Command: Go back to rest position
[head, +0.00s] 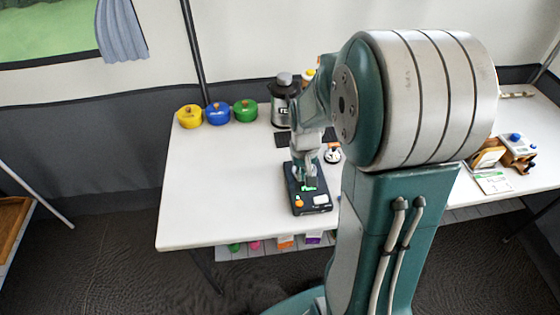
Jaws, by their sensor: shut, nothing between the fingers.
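My gripper (308,184) is over a small dark device (318,203) on the white table. The device has an orange button, a green part and a pale patch on top. The gripper is shut and holds nothing that I can see. It points down close to the green part; I cannot tell whether it touches. My arm reaches forward over the table, and its large joint hides the table's middle right.
Yellow (190,116), blue (218,113) and green (245,110) pots line the back left of the table (200,200). A silver and black appliance (283,100) stands behind my gripper. Small wooden items (518,152) sit at the right. The table's front left is clear.

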